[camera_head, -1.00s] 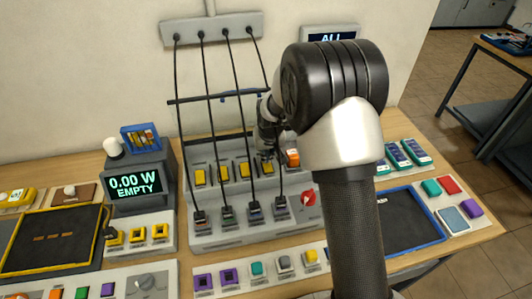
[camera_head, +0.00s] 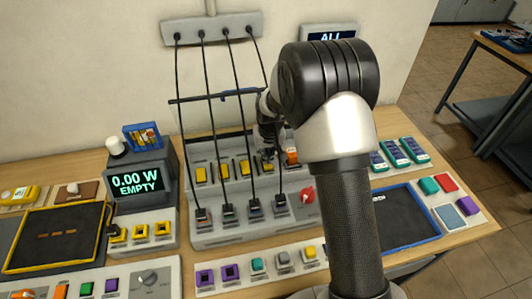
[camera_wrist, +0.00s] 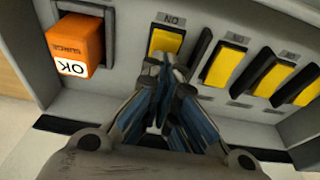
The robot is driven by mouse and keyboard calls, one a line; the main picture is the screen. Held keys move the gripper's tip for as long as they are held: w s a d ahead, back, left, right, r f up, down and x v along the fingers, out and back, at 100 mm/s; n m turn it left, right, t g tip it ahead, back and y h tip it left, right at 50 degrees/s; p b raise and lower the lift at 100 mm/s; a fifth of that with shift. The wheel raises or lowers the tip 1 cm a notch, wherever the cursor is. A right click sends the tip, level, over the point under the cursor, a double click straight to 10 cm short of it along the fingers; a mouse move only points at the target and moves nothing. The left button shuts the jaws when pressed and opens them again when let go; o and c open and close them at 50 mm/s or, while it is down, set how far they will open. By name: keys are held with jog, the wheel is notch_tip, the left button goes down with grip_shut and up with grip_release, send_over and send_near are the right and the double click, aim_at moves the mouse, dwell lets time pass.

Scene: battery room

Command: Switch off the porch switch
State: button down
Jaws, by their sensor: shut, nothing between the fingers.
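Several yellow rocker switches stand in a row on the grey panel (camera_head: 215,238). Three of them, a left one (camera_head: 201,174), a second (camera_head: 224,171) and a third (camera_head: 245,168), show clear of my arm. I cannot read which is the porch switch. My gripper (camera_wrist: 171,64) is shut and empty. Its tips overlap the lower edge of the yellow switch beside the orange block (camera_wrist: 166,41) in the wrist view; I cannot tell whether they touch. "ON" is printed at that switch's far end. In the head view my gripper (camera_head: 267,152) hides part of the rightmost switch.
An orange "SURGE OK" block (camera_wrist: 76,44) sits beside that switch. Black cables hang in front of the panel down to plugs (camera_head: 228,211). A red knob (camera_head: 307,195) is at the panel's right. A meter (camera_head: 137,186) reads 0.00 W EMPTY. A blue-edged tray (camera_head: 408,250) lies right.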

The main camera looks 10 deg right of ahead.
notch_tip(320, 180, up, 14)
jog(key=p, duration=0.4)
dwell(0.3)
dwell(0.4)
